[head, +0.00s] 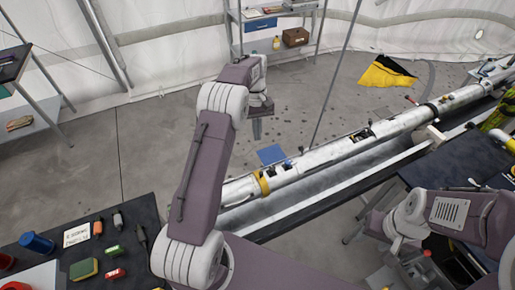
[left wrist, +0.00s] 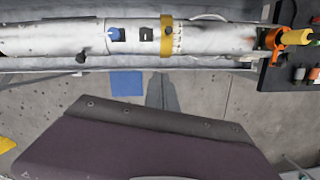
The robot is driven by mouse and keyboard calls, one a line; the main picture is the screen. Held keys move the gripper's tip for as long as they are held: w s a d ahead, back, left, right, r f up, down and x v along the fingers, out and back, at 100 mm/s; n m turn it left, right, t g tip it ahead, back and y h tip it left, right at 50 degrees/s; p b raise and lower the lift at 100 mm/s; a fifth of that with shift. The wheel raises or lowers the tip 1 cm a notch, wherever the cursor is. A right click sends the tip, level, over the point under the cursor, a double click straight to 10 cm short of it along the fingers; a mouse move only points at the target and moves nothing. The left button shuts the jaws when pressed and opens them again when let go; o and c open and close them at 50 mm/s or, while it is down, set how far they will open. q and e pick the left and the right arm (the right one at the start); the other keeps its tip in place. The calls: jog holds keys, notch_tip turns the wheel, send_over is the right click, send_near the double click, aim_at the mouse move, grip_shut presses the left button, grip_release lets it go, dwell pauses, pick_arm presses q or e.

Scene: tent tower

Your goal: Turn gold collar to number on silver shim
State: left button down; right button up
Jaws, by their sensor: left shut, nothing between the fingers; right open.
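The gold collar (head: 262,183) is a yellow-gold band around the long white tube (head: 335,150). In the left wrist view the collar (left wrist: 166,36) wraps the tube beside two dark openings, with a pale marked band on its right. The marks are too small to read. I cannot make out a silver shim or its number. My left gripper (head: 257,130) is shut and empty, above and beyond the tube in the head view, apart from the collar.
A dark table at lower left holds a blue cup (head: 37,243), a lettered white card (head: 77,235) and several small coloured items. A blue square (head: 271,155) lies beyond the tube. An orange clamp (left wrist: 275,42) grips the tube's right end. Shelves stand at the back.

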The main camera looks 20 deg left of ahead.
pick_arm(q)
jog(key=p, duration=0.6)
send_near(260, 181)
jog(key=f, duration=0.1)
jog(key=w+f, duration=0.1)
jog(key=w+a+f, duration=0.1)
jog(key=shift+w+f, duration=0.25)
jog(key=shift+f, duration=0.15)
jog(key=shift+s+d, duration=0.15)
jog(key=shift+s, duration=0.05)
jog(key=shift+f, duration=0.2)
jog(key=shift+w, duration=0.15)
